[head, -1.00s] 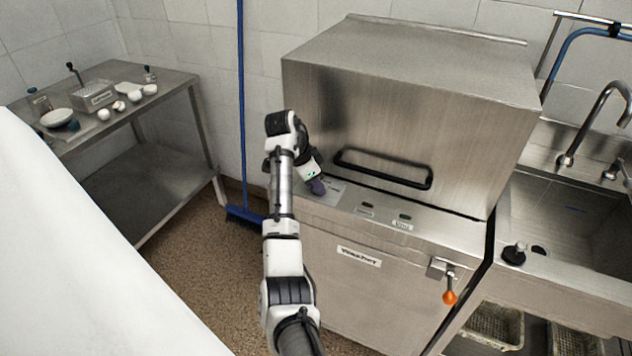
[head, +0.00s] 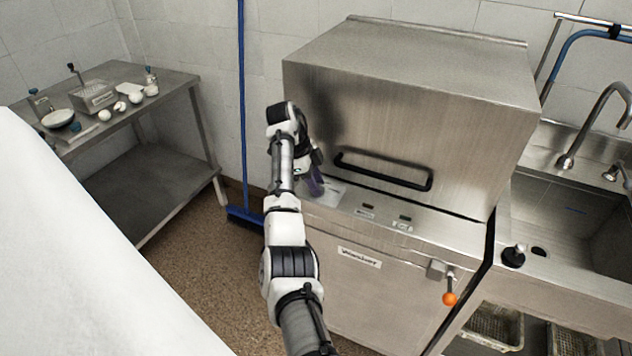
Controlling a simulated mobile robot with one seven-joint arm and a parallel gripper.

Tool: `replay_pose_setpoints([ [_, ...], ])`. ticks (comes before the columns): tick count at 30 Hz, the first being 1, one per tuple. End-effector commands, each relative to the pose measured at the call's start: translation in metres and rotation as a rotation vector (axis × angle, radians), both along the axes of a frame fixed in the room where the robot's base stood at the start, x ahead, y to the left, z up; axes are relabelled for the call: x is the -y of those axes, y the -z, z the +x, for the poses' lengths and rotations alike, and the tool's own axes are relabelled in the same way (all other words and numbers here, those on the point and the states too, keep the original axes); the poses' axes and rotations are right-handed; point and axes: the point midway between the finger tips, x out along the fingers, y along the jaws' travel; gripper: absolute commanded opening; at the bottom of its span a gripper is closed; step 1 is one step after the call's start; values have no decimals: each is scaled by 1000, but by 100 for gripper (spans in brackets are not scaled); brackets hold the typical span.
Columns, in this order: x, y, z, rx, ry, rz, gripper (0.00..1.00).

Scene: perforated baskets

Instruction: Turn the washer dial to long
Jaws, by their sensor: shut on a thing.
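The washer (head: 400,115) is a steel hood-type machine with a black bar handle (head: 383,172) on its front. Its control panel (head: 440,226) runs along the ledge below the hood. My gripper (head: 315,186) is at the left end of this panel, with its purple fingers pointing down. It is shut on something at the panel. The dial itself is hidden behind my gripper and wrist, so its setting cannot be seen. Small labelled switches (head: 403,219) sit to the right of the gripper.
A lever with an orange knob (head: 449,298) sticks out of the washer front. A sink (head: 580,215) with a tap is at the right, with perforated baskets (head: 495,325) below. A steel table (head: 170,80) with dishes stands at the left. A blue broom (head: 243,213) leans on the wall.

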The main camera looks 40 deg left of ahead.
Motion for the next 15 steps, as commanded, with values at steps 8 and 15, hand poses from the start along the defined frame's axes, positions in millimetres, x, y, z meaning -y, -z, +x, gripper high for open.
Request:
replay_pose_setpoints([
  [8,0,0,0,0,7,1,7],
  [15,0,0,0,1,6,1,43],
])
